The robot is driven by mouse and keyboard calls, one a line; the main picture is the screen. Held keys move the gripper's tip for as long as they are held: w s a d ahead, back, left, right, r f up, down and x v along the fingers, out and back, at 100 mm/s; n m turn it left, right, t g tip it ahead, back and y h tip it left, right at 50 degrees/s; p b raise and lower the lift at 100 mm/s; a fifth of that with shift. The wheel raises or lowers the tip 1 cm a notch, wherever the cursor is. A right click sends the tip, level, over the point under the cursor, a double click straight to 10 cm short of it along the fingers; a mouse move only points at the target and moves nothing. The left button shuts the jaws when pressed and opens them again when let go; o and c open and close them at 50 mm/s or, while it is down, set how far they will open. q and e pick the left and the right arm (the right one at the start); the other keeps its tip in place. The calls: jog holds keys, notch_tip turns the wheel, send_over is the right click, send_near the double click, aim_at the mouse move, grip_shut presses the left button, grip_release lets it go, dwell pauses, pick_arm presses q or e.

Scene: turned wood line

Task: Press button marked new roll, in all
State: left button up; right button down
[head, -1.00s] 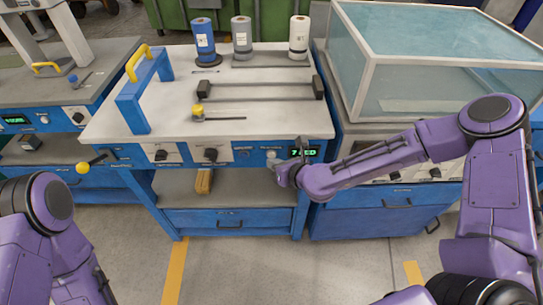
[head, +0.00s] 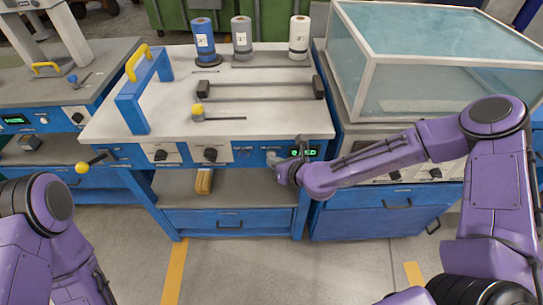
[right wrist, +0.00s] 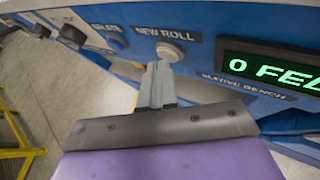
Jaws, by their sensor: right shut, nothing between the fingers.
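The new roll button (right wrist: 169,52) is a pale round cap under its "NEW ROLL" label in the right wrist view. It sits on the blue front panel (head: 226,153) of the middle bench. My right gripper (right wrist: 158,68) is shut and empty, its fingertips at the lower left edge of the button. I cannot tell whether they touch it. In the head view the right gripper (head: 280,164) is at the panel's right part.
Dark knobs (head: 210,155) and another round button (right wrist: 116,43) are left of the new roll button. Rolls (head: 242,37) stand at the bench's back. A glass-sided case (head: 430,60) stands at right. A lever with a yellow ball (head: 82,168) sticks out at left.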

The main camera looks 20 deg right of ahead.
jog(key=shift+s+a, duration=0.25)
jog(key=shift+s, duration=0.45)
jog(key=shift+s+a+b, duration=0.15)
jog(key=shift+s+a, duration=0.05)
jog(key=shift+s, duration=0.6)
jog(key=shift+s+a+b, duration=0.1)
jog(key=shift+s+a, duration=0.15)
jog(key=shift+s, duration=0.6)
jog(key=shift+s+a+b, duration=0.15)
jog(key=shift+s+a, duration=0.05)
jog(key=shift+s, duration=0.6)
